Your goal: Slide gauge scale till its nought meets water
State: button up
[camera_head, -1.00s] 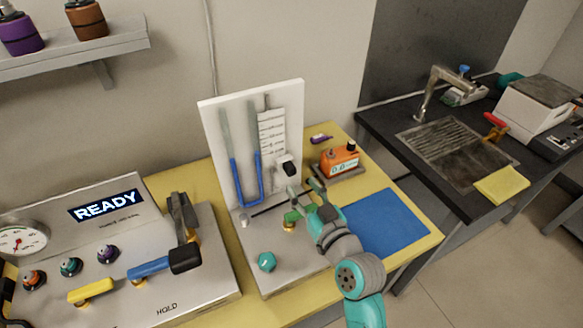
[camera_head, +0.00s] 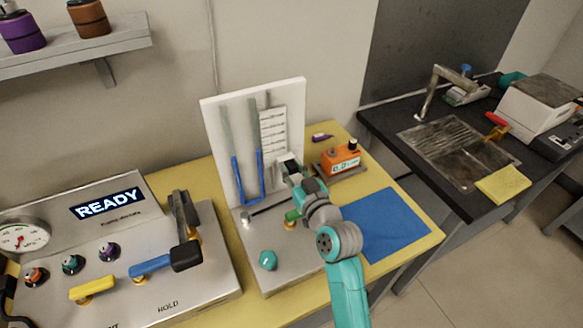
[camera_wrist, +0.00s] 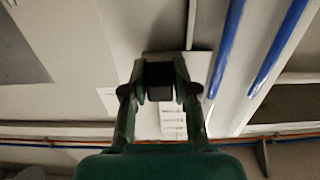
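The gauge is a white upright board (camera_head: 212,125) with a U-shaped tube. Blue water (camera_head: 235,180) stands in both legs, at about the same height. The white scale plate (camera_head: 272,128) with dark marks is beside the right leg; its lower end is near my gripper and its nought cannot be read. My gripper (camera_head: 288,165) is at the plate's lower end. In the wrist view, its fingers lie against both sides of the scale's black knob (camera_wrist: 160,80), seemingly shut on it. The blue tube legs (camera_wrist: 225,50) show to the right there.
A green-handled valve (camera_head: 292,215) and a teal knob (camera_head: 268,260) are on the base below my arm. An orange meter (camera_head: 341,160) stands close to the right of my gripper. A blue mat (camera_head: 390,225) lies bare. A console (camera_head: 190,285) with levers is at left.

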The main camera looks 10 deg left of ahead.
grip_shut()
jog(key=shift+r, duration=1.05)
jog(key=shift+f, duration=0.1)
jog(key=o, duration=0.7)
grip_release()
jog(key=shift+s+d, duration=0.1)
jog(key=v, duration=1.1)
jog(key=shift+s+d, duration=0.25)
jog(key=shift+s, duration=0.05)
jog(key=shift+f, duration=0.1)
